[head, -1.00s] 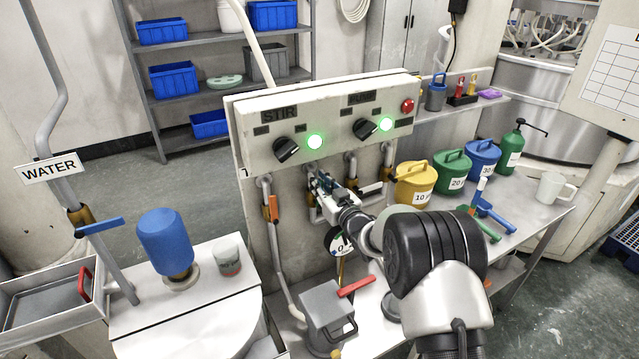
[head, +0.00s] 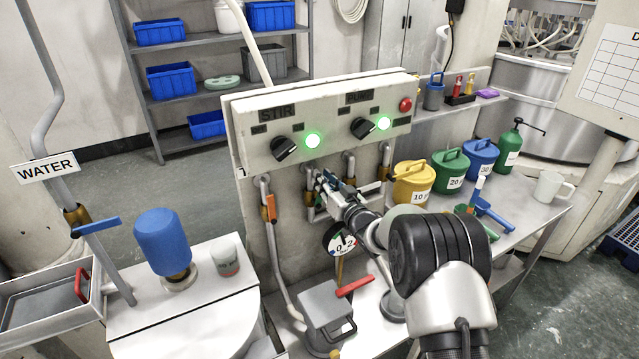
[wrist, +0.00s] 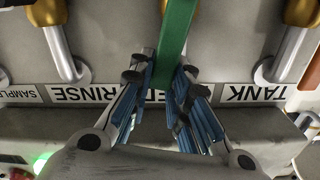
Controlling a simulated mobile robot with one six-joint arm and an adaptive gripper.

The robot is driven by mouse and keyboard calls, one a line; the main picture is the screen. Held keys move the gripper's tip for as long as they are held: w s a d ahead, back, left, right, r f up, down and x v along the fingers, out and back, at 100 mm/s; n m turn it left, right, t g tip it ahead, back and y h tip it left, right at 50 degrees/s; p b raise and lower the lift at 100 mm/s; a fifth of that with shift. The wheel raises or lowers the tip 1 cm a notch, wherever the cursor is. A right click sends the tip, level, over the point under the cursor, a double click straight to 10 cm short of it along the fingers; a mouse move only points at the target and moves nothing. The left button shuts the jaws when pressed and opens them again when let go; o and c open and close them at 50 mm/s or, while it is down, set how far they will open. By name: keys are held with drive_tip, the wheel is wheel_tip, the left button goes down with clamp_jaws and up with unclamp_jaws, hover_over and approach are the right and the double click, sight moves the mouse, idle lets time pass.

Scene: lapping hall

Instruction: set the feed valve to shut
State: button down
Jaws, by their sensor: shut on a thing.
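In the wrist view, a flat green lever (wrist: 177,35) runs from the top edge down between my fingers. My gripper (wrist: 161,76) is shut on it, with a dark, blue-padded finger on each side. A label behind the fingers, between RINSE (wrist: 82,94) and TANK (wrist: 256,92), is mostly covered; only its edge letters show. In the head view my gripper (head: 328,184) is at the pipe row below the panel's knobs. The lever is largely hidden there by my gripper, and its exact angle cannot be told.
The panel (head: 330,125) carries two black knobs and two lit green lamps. An orange-handled valve (head: 271,207) is left of my gripper. A round gauge (head: 338,240) and a red-handled grey box (head: 325,305) are below. Yellow (head: 413,185), green and blue canisters stand right.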

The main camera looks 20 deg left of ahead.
drive_tip(key=shift+w+d+f+m+b, duration=0.4)
drive_tip(key=shift+w+d+f+m, duration=0.65)
drive_tip(key=shift+m, duration=1.45)
drive_tip(key=shift+w+d+f+m+b, duration=0.35)
drive_tip(key=shift+w+f+m, duration=0.25)
drive_tip(key=shift+f+m, duration=1.45)
drive_tip(key=shift+w+d+f+m+b, duration=0.4)
drive_tip(key=shift+w+d+f+m, duration=0.4)
drive_tip(key=shift+m, duration=2.15)
drive_tip(key=shift+a+f, duration=0.1)
drive_tip(key=c, duration=1.5)
unclamp_jaws()
drive_tip(key=v, duration=1.2)
